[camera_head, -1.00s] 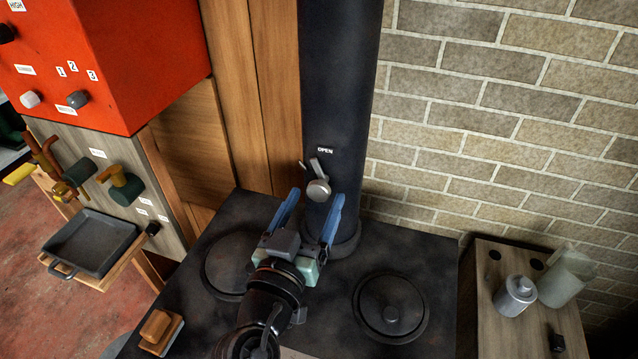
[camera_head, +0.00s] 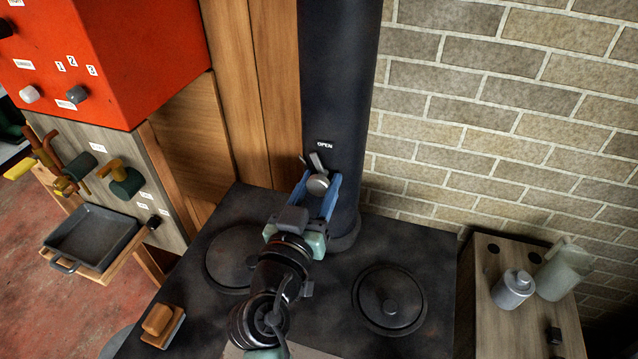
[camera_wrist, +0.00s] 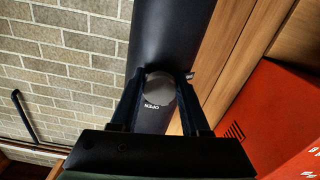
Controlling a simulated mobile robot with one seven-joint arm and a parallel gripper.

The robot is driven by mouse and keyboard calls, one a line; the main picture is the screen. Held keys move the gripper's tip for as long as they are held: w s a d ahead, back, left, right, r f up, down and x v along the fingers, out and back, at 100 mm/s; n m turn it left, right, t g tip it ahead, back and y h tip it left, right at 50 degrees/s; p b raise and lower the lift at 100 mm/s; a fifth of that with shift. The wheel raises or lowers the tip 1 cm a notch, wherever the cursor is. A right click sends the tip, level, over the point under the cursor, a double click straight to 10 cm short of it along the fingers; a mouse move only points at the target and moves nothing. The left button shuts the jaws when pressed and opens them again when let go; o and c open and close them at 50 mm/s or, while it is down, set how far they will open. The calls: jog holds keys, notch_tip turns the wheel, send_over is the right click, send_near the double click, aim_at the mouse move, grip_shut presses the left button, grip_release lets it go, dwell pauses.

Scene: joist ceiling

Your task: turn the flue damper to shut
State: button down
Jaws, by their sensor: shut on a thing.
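The flue damper handle (camera_head: 317,183) is a grey round knob with a short lever, on the front of the black flue pipe (camera_head: 338,85). The lever points up and slightly left, toward the white OPEN label (camera_head: 325,145). My gripper (camera_head: 318,182) is shut on the damper handle, with one blue finger on each side of it. The fingers hide part of the handle.
The black stove top (camera_head: 320,290) lies below, with round lids (camera_head: 389,300) and a wooden-handled block (camera_head: 160,322). A red cabinet (camera_head: 120,60) stands at left. A small wooden stand (camera_head: 490,330) with a canister (camera_head: 513,288) is at right. A brick wall is behind.

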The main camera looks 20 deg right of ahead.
jog(key=shift+n, duration=0.4)
jog(key=n+p, duration=0.1)
jog(key=n, duration=0.4)
jog(key=shift+n, duration=0.3)
jog(key=n+p, duration=0.1)
jog(key=n, duration=0.3)
jog(key=shift+s+d+r, duration=0.1)
jog(key=shift+n+p, duration=0.65)
jog(key=shift+n, duration=0.85)
jog(key=shift+c, duration=1.9)
grip_release()
jog(key=b+v, duration=0.2)
jog(key=v, duration=1.1)
